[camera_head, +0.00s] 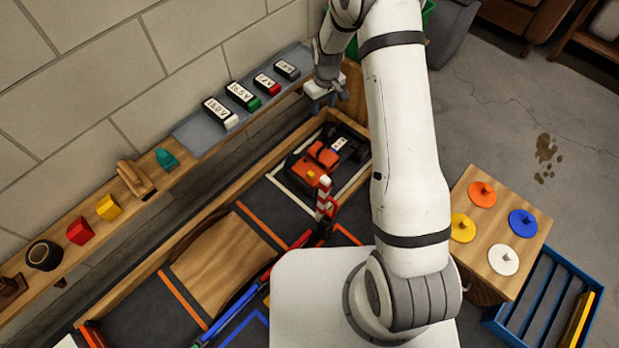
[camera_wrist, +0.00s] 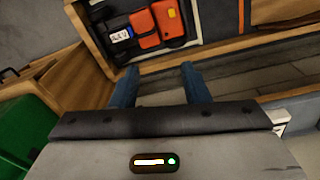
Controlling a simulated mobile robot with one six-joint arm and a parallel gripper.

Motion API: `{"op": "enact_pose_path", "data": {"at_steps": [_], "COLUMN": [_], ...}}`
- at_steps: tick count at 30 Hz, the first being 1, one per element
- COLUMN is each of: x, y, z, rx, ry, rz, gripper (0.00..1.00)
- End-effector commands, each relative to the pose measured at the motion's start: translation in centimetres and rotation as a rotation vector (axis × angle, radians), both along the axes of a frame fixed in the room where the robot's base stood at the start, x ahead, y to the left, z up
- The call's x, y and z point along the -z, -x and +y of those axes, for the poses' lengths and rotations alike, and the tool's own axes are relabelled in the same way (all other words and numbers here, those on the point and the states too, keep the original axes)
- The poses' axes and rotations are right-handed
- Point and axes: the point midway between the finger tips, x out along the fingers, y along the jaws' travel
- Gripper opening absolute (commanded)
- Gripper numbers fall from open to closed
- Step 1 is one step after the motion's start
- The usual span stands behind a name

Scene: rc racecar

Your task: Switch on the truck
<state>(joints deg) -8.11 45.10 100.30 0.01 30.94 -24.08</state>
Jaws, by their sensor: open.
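The truck (camera_head: 322,158) is orange and black, with a small white label on its back part. It stands inside a white-outlined square at the far corner of the wooden-walled track. In the wrist view the truck (camera_wrist: 150,25) shows at the top, beyond the fingers, with an orange body, a yellow patch and a battery-like label. My gripper (camera_head: 322,105) hangs above and behind the truck, near the track's back wall. In the wrist view my gripper (camera_wrist: 160,85) has its two blue fingers apart with nothing between them. I cannot make out a switch on the truck.
A shelf along the wall holds several labelled battery packs (camera_head: 242,95) and coloured blocks (camera_head: 108,207). A red-and-white striped post (camera_head: 323,195) stands in front of the truck. A wooden box with coloured discs (camera_head: 500,230) stands at right. A green bin (camera_wrist: 25,130) is at left in the wrist view.

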Motion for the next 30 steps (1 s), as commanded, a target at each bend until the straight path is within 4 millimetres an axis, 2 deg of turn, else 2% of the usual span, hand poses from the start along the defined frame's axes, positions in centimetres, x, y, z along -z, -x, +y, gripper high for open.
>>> {"op": "enact_pose_path", "data": {"at_steps": [1, 3, 9, 12, 16, 23, 30], "x": [4.7, 9.0, 21.2, 25.9, 30.0, 33.0, 36.9], "y": [-0.4, -0.8, -1.2, -0.9, -0.5, -0.2, -0.1], "z": [0.5, 1.1, 2.5, 3.0, 3.5, 3.7, 3.7], "rx": [-0.022, -0.055, -0.142, -0.177, -0.209, -0.227, -0.227], "ry": [0.003, 0.006, 0.012, 0.013, 0.015, 0.016, 0.017], "rz": [0.013, 0.022, 0.044, 0.053, 0.058, 0.063, 0.064], "gripper": [0.42, 0.42, 0.42, 0.42, 0.42, 0.42, 0.42]}}
